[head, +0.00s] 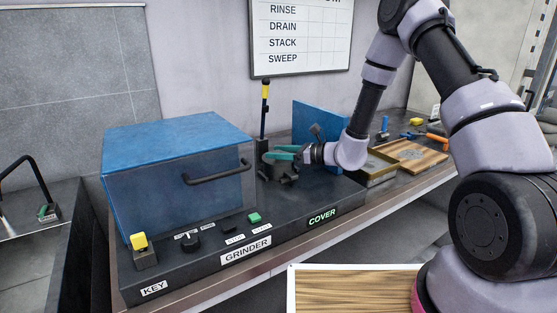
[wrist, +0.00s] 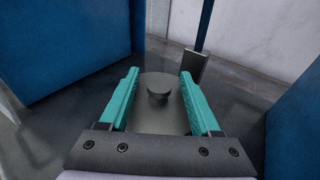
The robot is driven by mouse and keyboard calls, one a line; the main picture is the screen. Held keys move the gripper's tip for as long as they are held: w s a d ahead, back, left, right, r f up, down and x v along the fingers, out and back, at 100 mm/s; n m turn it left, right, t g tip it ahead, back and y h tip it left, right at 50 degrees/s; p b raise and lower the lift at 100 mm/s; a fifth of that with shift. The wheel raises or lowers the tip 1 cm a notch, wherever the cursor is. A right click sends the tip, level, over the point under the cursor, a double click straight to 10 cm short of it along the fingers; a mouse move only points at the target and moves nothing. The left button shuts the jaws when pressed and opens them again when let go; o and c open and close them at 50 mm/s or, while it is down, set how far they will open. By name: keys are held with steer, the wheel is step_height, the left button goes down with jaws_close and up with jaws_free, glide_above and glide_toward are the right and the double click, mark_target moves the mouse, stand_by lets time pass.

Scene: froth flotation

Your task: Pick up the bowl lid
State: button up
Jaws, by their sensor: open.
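The bowl lid shows in the wrist view as a grey round plate (wrist: 160,119) with a dark knob (wrist: 158,91) at its middle. My gripper (wrist: 159,74) has its two teal fingers apart, one on each side of the lid and its knob. The fingers do not appear to touch the knob. In the head view my gripper (head: 270,154) reaches in from the right, just above a dark low fixture (head: 275,173) on the grinder base. The lid cannot be told apart there.
A blue grinder housing (head: 175,145) with a black handle stands left of my gripper, and an upright blue panel (head: 320,124) stands behind to the right. A yellow-topped tool (head: 264,100) stands upright behind. Wooden trays (head: 415,154) lie farther right.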

jaws_close()
steer(key=shift+r, duration=0.1)
